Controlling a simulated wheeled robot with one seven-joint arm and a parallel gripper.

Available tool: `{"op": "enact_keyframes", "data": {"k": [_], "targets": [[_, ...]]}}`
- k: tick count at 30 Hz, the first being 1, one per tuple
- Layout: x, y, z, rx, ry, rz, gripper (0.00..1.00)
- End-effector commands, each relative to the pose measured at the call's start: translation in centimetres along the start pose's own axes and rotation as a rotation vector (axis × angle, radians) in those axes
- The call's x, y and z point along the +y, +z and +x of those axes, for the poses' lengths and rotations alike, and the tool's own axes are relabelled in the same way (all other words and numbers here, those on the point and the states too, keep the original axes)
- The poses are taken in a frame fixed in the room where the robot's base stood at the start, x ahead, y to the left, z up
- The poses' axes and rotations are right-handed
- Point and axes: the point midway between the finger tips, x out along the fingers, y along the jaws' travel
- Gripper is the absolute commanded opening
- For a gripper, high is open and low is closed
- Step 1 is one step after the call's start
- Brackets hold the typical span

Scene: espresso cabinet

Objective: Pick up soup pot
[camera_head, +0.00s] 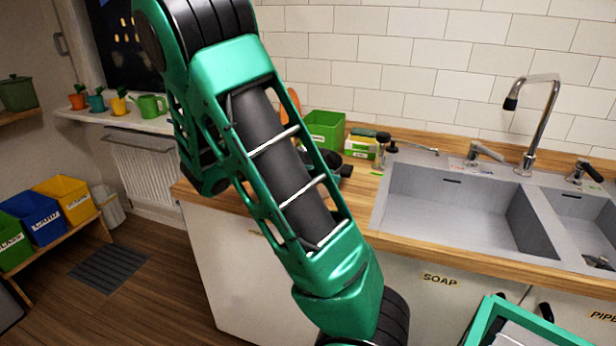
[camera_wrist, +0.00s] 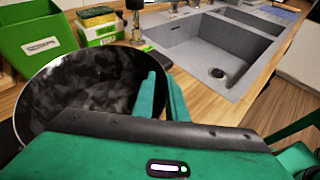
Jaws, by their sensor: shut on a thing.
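The soup pot (camera_wrist: 75,95) is a dark, round, open vessel with a glossy black, mottled inside, at the left of the wrist view. My gripper (camera_wrist: 163,80) has two green fingers close together at the pot's right edge. It is shut on the pot there; the exact contact is hard to see. The pot's near side is hidden behind the gripper body. In the head view my green arm covers the spot, and only dark parts (camera_head: 358,146) show behind it, which I cannot clearly tell apart.
A green bin (camera_wrist: 35,38) stands behind the pot. A sponge box (camera_wrist: 100,28) and a dark bottle (camera_wrist: 135,20) stand behind the pot too. The grey sink (camera_head: 465,205) lies to the right, with its tap (camera_head: 540,120). The white-tiled wall bounds the wooden counter.

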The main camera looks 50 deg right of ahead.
Motion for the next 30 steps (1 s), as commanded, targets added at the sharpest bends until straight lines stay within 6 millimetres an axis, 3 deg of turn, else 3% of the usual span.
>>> {"op": "enact_keyframes", "data": {"k": [30], "targets": [[0.18,0.06,-0.33,0.008,0.006,-0.006,0.0]]}}
